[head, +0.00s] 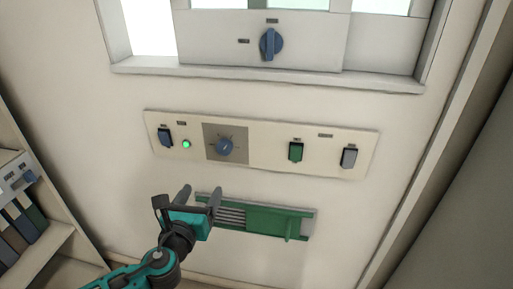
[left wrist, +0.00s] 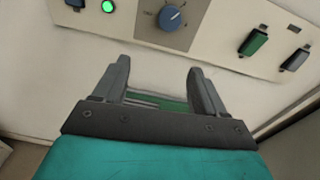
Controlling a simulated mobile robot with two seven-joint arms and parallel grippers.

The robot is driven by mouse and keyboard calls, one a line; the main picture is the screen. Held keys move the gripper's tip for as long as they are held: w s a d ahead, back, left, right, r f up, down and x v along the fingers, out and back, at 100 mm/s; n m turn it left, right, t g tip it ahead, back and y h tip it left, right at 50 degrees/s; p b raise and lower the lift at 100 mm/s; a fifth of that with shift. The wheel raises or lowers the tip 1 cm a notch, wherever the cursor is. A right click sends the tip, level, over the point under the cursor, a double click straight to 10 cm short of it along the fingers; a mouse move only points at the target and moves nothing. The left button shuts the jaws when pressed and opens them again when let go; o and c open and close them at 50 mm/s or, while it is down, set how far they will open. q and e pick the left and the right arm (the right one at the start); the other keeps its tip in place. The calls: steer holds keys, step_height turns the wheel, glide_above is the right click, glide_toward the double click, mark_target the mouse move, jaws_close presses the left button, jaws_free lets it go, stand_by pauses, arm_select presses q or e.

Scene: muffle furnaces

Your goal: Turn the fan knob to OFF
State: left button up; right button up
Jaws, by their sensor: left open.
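A round blue knob (head: 225,147) sits on a grey square plate on the cream control panel (head: 262,133). The knob (left wrist: 172,17) also shows at the top of the left wrist view, its pale pointer mark aimed up and right. A larger blue knob (head: 271,44) with an upright grip is on the upper panel under the window. The labels are too small to read, so I cannot tell which knob is the fan's. My left gripper (head: 200,193) is open and empty, below the round knob and apart from it; its fingers (left wrist: 154,74) point toward the panel.
The panel also carries a lit green lamp (head: 186,144), a blue switch (head: 165,137), a green switch (head: 296,151) and a grey switch (head: 348,157). A green slider with a grey grille (head: 265,219) lies below, partly behind my gripper. Shelves with binders (head: 25,222) stand at left.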

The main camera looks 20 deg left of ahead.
mark_target(223, 149)
arm_select(q)
steer(key=w, duration=0.4)
steer(key=w+a+r+m, duration=0.1)
steer(key=w, duration=0.4)
steer(key=w+a+r+m+t, duration=0.1)
steer(key=w, duration=0.4)
steer(key=shift+w+a, duration=0.1)
arm_select(e)
steer(key=shift+w+d, duration=0.15)
steer(key=shift+d, duration=0.15)
arm_select(q)
steer(key=c, duration=1.1)
steer(key=shift+o, duration=0.2)
